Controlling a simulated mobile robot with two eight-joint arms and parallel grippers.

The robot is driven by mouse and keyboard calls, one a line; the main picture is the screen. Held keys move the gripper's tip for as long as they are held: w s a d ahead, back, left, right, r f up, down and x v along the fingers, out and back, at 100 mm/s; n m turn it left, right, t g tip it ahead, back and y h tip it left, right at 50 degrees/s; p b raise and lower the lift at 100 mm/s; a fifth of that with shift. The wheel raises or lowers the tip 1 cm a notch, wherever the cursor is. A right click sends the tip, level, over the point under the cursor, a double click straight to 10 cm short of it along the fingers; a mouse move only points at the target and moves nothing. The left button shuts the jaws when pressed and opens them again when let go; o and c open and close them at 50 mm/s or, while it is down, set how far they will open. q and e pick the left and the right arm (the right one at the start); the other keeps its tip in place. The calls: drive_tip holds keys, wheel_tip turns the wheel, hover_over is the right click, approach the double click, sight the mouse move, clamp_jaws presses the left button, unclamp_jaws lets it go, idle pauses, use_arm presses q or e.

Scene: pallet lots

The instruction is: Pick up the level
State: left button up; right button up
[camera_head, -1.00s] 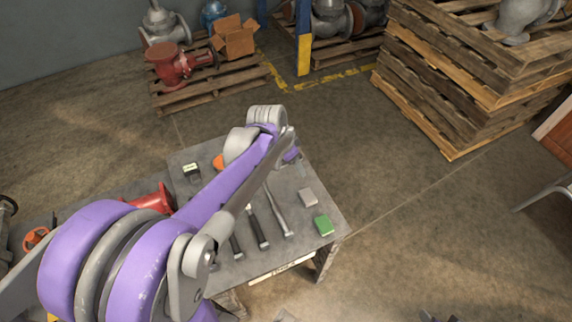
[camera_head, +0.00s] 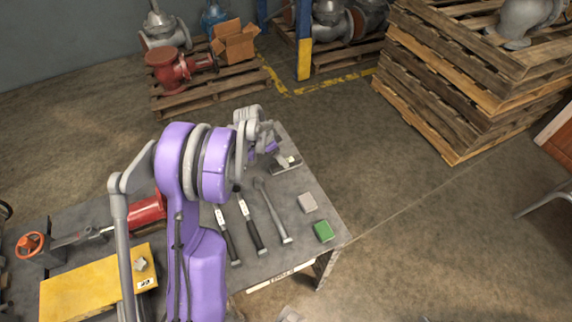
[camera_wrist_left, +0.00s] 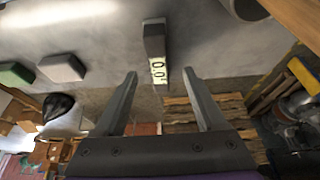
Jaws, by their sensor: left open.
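The level is a small dark block (camera_wrist_left: 153,40) with a pale display reading about 0.0, in the upper middle of the left wrist view. In the head view it appears to be the dark and pale piece (camera_head: 288,164) near the table's far edge, partly hidden by my gripper. My left gripper (camera_wrist_left: 161,75) is open and empty. In the wrist view its fingers are apart, with the display end between the fingertips; I cannot tell the remaining height gap. My right gripper is not in view.
A grey block (camera_head: 307,202) and a green block (camera_head: 323,231) lie along the table's right side. Several long-handled tools (camera_head: 252,230) lie left of them. A yellow panel (camera_head: 80,288) and a red cylinder (camera_head: 148,210) are at left. Stacked pallets (camera_head: 450,90) stand beyond.

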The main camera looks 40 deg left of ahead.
sight(294, 161)
use_arm(q)
drive_tip(key=x, duration=0.5)
drive_tip(key=shift+w+d+r, duration=0.1)
drive_tip(key=shift+w+d, duration=0.05)
clamp_jaws()
